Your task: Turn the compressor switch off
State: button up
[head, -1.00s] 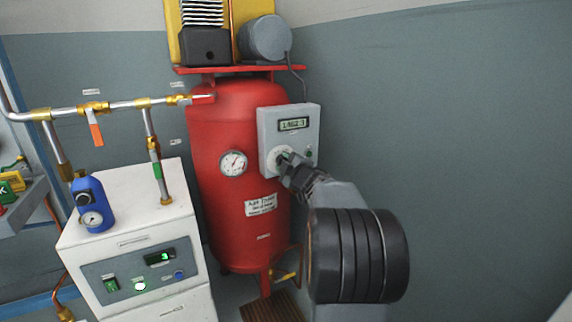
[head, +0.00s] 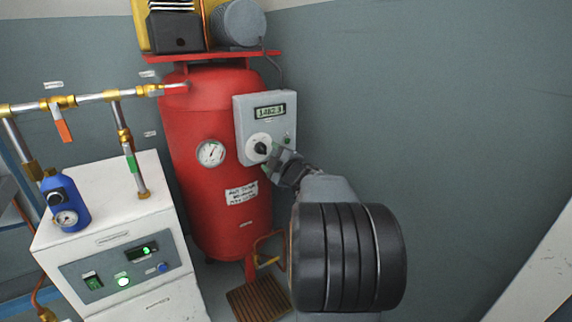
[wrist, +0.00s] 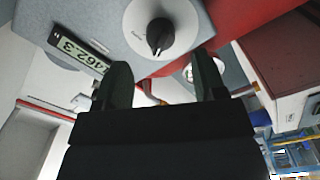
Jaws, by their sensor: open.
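The compressor switch is a black rotary knob (head: 261,148) on a white round dial, on the grey control box (head: 280,105) fixed to the red tank. In the wrist view the knob (wrist: 158,35) is beyond the fingertips, with its white dial (wrist: 140,18) around it. Its pointer shows, but I cannot read the setting labels. My gripper (head: 270,166) is just below and right of the knob in the head view, apart from it. In the wrist view my gripper (wrist: 163,72) is open, with nothing between its fingers.
A display (head: 270,111) and a small green button or lamp (head: 287,138) are on the box near the knob. A pressure gauge (head: 211,153) is on the red tank (head: 190,120). A white dryer cabinet (head: 100,205) stands left. The grey wall is bare at right.

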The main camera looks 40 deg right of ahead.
jog(key=s+a+p, duration=0.1)
jog(key=s, duration=0.7)
jog(key=shift+p, duration=0.35)
jog(key=w+a+r+m+g+h+p, duration=0.1)
jog(key=a+r+m+g+p, duration=0.25)
jog(key=r+p, duration=0.45)
jog(key=a+r+m+g+h+p, duration=0.2)
jog(key=a+r+m+p, duration=0.3)
jog(key=p, duration=0.5)
jog(key=s+a+r+m+g+y+p, duration=0.1)
jog(key=s+a+r+g+y+p, duration=0.2)
jog(key=s+a+p, duration=0.3)
jog(key=s+a+r+m+g+y+p, duration=0.1)
jog(key=s+a+r+g+p, duration=0.4)
jog(key=a+p, duration=0.6)
jog(key=shift+s+r+g+y, duration=0.35)
jog(key=shift+s+r+y, duration=0.4)
jog(key=shift+s+y, duration=0.15)
jog(key=shift+c, duration=0.2)
